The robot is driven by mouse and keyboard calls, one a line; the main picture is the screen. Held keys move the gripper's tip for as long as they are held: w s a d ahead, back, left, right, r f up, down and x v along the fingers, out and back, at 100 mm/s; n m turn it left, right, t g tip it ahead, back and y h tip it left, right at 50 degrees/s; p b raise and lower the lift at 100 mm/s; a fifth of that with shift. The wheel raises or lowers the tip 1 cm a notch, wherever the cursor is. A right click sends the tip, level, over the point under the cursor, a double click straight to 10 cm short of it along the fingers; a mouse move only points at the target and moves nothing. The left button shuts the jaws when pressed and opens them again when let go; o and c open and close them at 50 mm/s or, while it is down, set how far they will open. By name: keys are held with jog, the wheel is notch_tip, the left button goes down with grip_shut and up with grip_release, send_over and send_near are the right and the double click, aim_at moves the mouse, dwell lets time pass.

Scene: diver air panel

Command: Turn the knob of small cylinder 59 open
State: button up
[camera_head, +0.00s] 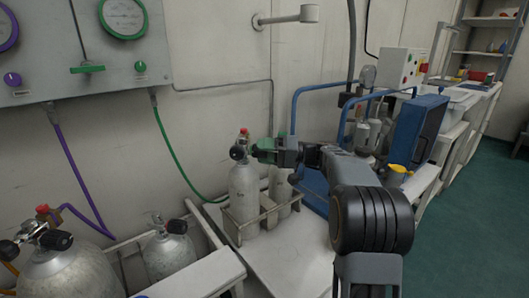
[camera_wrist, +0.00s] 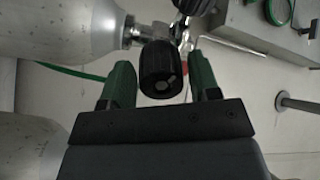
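A pale small cylinder (camera_head: 243,192) stands upright in a rack on a white bench; I cannot read a number on it. Its valve has a black knob (camera_head: 237,153) and a red part on top. In the wrist view, the black knob (camera_wrist: 160,68) is in front of my gripper (camera_wrist: 163,72), between the two green fingers. The fingers look open, one on each side of the knob, with a gap at the right finger. I cannot tell if the left finger touches. In the head view, my gripper (camera_head: 264,150) is level with the valve, at its right.
A second cylinder (camera_head: 281,188) shares the rack (camera_head: 267,217), partly hidden by my arm. Larger cylinders (camera_head: 75,275) stand at lower left. A gauge panel (camera_head: 60,50) with green and purple hoses hangs on the wall. Blue frames and a blue case (camera_head: 417,128) are at right.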

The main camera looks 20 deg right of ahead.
jog(key=shift+o, duration=1)
jog(key=p+v, duration=0.2)
jog(key=v, duration=0.5)
jog(key=shift+d, duration=0.2)
jog(key=shift+s, duration=0.1)
